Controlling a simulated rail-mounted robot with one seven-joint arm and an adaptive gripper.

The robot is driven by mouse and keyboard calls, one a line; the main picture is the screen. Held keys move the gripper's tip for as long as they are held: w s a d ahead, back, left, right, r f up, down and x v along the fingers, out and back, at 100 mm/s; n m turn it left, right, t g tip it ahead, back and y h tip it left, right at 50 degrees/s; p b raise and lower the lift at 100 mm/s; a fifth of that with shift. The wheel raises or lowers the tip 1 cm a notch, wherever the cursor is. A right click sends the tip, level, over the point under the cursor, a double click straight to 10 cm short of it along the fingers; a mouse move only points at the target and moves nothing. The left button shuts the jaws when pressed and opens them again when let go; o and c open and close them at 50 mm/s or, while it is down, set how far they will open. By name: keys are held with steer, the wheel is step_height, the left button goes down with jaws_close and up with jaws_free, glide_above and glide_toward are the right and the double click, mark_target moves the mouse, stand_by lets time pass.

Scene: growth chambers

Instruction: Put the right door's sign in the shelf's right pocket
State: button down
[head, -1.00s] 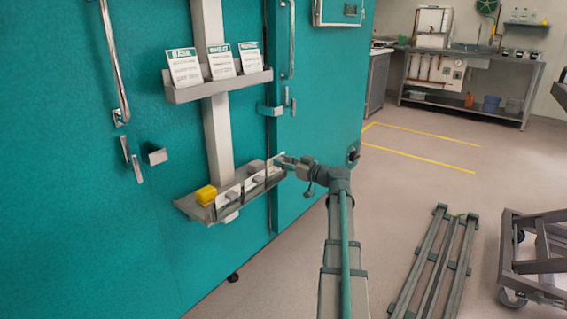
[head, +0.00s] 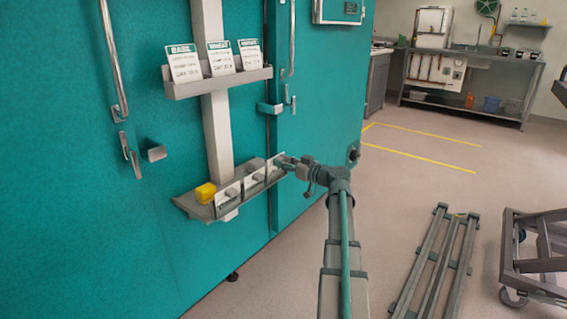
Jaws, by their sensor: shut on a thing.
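My gripper (head: 283,162) is at the right end of the lower shelf (head: 184,204) on the teal chamber front. It is shut on a small white sign (head: 275,166), which is at the shelf's right pocket and partly hidden by the fingers. I cannot tell whether the sign is seated in the pocket or just in front of it. The right door (head: 315,110) is shut behind my arm.
A yellow block (head: 205,192) sits at the lower shelf's left end. An upper rack (head: 215,86) holds three green-headed cards (head: 219,58). Door handles (head: 113,60) and a latch bracket (head: 270,109) stick out nearby. The floor to the right has a grey frame (head: 440,255) and a cart (head: 535,250).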

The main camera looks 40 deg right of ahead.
steer(key=shift+f+b, duration=0.35)
steer(key=shift+b, duration=0.3)
steer(key=c, duration=0.7)
jaws_free()
steer(key=shift+c, duration=0.2)
steer(key=shift+s, duration=0.1)
steer(key=b+v, duration=0.2)
steer(key=v, duration=0.5)
stand_by(0.4)
steer(key=shift+s+d, duration=0.1)
stand_by(0.3)
